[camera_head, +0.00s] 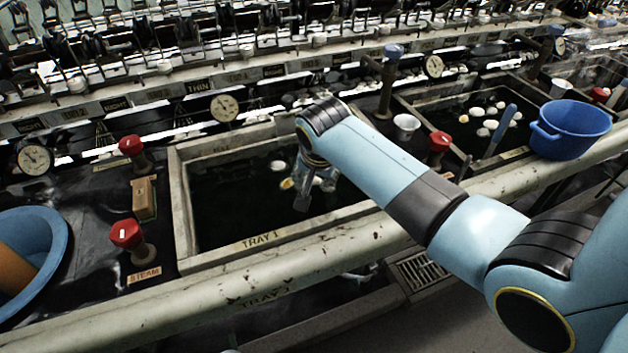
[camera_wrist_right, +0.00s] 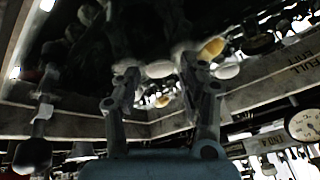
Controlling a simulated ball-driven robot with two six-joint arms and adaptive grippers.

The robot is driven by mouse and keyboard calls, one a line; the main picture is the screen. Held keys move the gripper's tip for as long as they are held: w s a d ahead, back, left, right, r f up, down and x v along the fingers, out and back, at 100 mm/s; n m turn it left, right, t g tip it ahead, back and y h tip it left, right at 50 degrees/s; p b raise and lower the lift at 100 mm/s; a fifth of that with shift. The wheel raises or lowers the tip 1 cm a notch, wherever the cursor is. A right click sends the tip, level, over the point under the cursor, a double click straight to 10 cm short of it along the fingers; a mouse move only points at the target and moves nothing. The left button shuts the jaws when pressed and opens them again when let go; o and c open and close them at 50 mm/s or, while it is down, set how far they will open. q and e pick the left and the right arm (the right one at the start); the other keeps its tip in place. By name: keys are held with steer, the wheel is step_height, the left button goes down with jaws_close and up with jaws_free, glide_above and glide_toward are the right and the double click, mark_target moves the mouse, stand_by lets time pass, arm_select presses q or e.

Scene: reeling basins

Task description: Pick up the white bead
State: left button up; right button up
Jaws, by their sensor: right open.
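My right gripper (camera_head: 306,198) reaches down into the left basin, labelled TRAY 1 (camera_head: 330,217), with its fingers pointing down at the dark water. In the right wrist view the gripper (camera_wrist_right: 162,88) is open, its two fingers apart. A small white oval piece (camera_wrist_right: 159,70) shows between the fingertips, and another white one (camera_wrist_right: 227,71) lies just right of the right finger. I cannot tell which is the white bead. A yellowish piece (camera_wrist_right: 212,47) is beside them. In the head view one white piece (camera_head: 278,165) and a yellowish one (camera_head: 286,184) lie left of the gripper.
Red-knobbed valves (camera_head: 127,234) stand left of the basin and another red knob (camera_head: 439,141) right of it. A blue pot (camera_head: 571,130) is at the right. A second basin (camera_head: 425,97) holds several white pieces. A blue tub (camera_head: 52,232) is at the far left.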

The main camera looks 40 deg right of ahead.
mark_target(315, 182)
steer(key=shift+w+f, duration=0.1)
steer(key=shift+f, duration=0.15)
steer(key=c, duration=0.4)
steer(key=shift+c, duration=0.2)
steer(key=shift+r, duration=0.1)
steer(key=shift+r, duration=0.25)
step_height(315, 182, up, 4)
steer(key=shift+d+f, duration=0.1)
steer(key=s+d+r, duration=0.5)
steer(key=s+r, duration=0.1)
steer(key=s, duration=0.4)
steer(key=shift+d+r+p, duration=0.3)
steer(key=shift+d+p, duration=0.1)
